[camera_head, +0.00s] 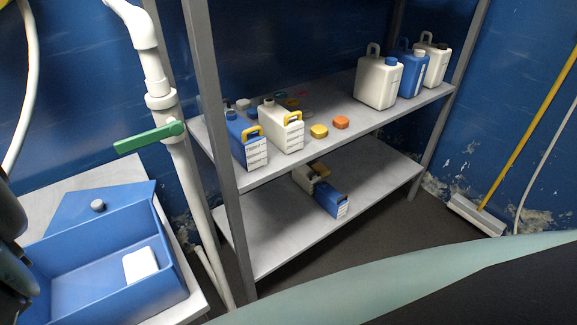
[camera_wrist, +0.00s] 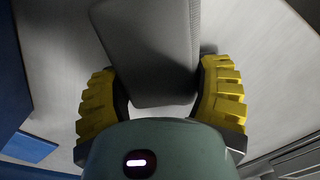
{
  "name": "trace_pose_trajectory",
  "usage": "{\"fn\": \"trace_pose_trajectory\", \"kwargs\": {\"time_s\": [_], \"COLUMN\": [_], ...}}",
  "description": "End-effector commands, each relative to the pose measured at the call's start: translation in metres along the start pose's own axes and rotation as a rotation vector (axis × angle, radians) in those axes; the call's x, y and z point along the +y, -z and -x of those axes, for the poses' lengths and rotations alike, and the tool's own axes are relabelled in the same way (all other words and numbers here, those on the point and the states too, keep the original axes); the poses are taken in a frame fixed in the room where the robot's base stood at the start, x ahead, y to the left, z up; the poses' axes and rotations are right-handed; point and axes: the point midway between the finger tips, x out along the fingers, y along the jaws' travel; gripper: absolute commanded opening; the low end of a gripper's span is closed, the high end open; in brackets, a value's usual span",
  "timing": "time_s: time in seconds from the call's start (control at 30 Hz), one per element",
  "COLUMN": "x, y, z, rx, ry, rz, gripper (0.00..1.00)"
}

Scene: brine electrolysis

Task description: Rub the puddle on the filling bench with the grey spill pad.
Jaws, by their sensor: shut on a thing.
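In the wrist view my gripper (camera_wrist: 163,92) has its two yellow ribbed fingers shut on the grey spill pad (camera_wrist: 147,45), one finger on each side. Beneath is a light grey bench top (camera_wrist: 272,65); I cannot tell whether the pad touches it. A dark shadow lies beside the pad. No puddle can be made out in either view; the pad and my gripper hide part of the surface.
A blue open tray (camera_head: 105,262) with a white block (camera_head: 140,264) stands on the bench. A green-handled valve (camera_head: 150,137) on a white pipe rises beside it. A grey shelf (camera_head: 340,140) holds several jerrycans and caps. A yellow-handled broom (camera_head: 530,125) leans at the right.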

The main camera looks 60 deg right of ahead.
Motion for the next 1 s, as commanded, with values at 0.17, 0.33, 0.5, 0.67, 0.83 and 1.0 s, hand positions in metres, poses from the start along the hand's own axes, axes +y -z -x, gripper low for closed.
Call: {"fn": "trace_pose_trajectory", "kwargs": {"time_s": [0.17,0.33,0.5,0.67,0.83,1.0], "x": [-0.009,-0.009,-0.009,-0.009,-0.009,-0.009], "y": [-0.013,-0.014,-0.013,-0.013,-0.013,-0.013], "z": [0.002,0.000,0.001,0.012,0.029,0.046], "rx": [-0.005,-0.002,0.000,0.000,0.001,0.000], "ry": [0.000,0.000,0.000,0.000,0.000,0.000], "rz": [0.004,0.002,0.001,0.001,0.001,0.002], "gripper": [0.28,0.28,0.28,0.28,0.28,0.28]}}
